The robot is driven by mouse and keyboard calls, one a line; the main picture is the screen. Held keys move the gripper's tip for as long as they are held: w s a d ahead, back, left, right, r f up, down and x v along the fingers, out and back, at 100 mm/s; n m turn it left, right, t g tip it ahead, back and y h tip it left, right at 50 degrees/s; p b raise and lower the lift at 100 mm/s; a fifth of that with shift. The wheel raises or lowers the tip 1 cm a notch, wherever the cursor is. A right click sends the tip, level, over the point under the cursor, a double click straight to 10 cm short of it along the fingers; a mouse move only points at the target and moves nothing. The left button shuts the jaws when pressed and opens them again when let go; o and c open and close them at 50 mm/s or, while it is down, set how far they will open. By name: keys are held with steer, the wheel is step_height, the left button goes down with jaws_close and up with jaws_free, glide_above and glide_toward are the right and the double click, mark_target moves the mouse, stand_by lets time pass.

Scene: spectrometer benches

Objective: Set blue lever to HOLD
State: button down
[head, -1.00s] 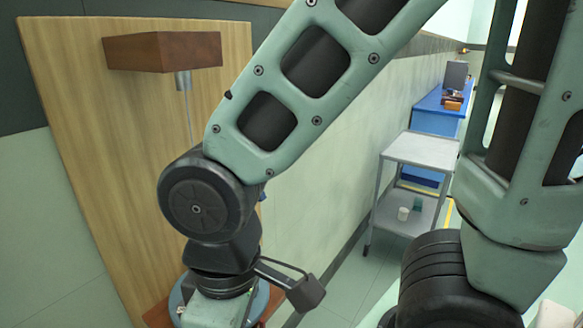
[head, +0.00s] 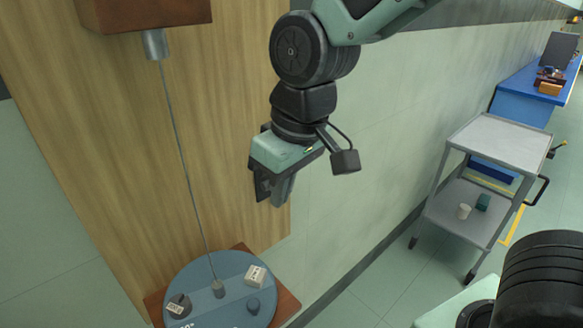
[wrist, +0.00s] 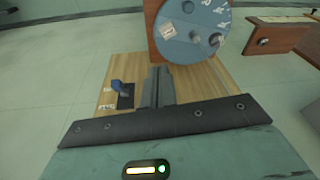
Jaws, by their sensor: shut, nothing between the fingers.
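The blue lever (wrist: 118,85) shows in the wrist view, on a dark plate (wrist: 125,102) fixed to the wooden board (wrist: 186,84). Two small pale labels stand to its left, one above the other, too small to read surely. The lever's handle is near the upper label. My gripper (wrist: 159,72) is shut and empty, just right of the lever, with a gap between them in the picture. In the head view my gripper (head: 278,188) hangs in front of the board's right edge, and the lever is not visible there.
A round blue disc (head: 190,278) with knobs and a white block sits low on the board, and a wire hangs above it from a brown wooden block (head: 140,12). A grey trolley (head: 500,140) and a blue bench (head: 522,98) stand to the right. Open floor lies between.

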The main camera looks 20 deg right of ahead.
steer(key=w+d+r+m+t, duration=0.1)
steer(key=w+d+r, duration=0.2)
steer(key=w, duration=0.3)
steer(key=w+d+r+m+t, duration=0.1)
steer(key=w+d+r, duration=0.1)
steer(key=w, duration=0.3)
steer(key=shift+w+d+r, duration=0.4)
steer(key=shift+d, duration=0.25)
steer(key=p+x, duration=0.1)
steer(key=x, duration=0.9)
steer(key=shift+w+d+p, duration=0.1)
steer(key=shift+d+p, duration=0.1)
steer(key=shift+p, duration=0.1)
steer(key=shift+s+d+f, duration=0.1)
steer(key=shift+s+f, duration=0.15)
steer(key=shift+f, duration=0.35)
steer(key=shift+s+f, duration=0.25)
steer(key=shift+f, duration=0.35)
steer(key=shift+s+d+f, duration=0.1)
steer(key=shift+s+f, duration=0.15)
steer(key=shift+f, duration=0.5)
